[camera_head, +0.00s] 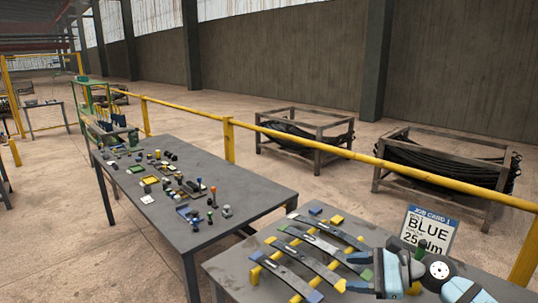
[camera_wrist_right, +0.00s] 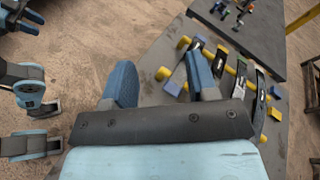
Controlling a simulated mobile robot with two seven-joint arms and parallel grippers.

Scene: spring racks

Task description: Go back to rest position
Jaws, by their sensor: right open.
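My right gripper (camera_head: 364,272) is at the lower right of the head view, above the near table and just right of the leaf springs. Its two blue fingers are spread, with nothing between them. Dark curved leaf springs (camera_head: 295,247) lie on yellow supports on the near table (camera_head: 232,272). The springs also show in the wrist view (camera_wrist_right: 228,80).
A job card (camera_head: 428,232) reading "BLUE 25 Nm" stands behind my right gripper. A second table (camera_head: 235,185) holds several small tools and parts. A yellow railing (camera_head: 300,140) runs behind the tables. Two racks of dark coils (camera_head: 305,137) (camera_head: 440,165) stand beyond it. Open floor lies left.

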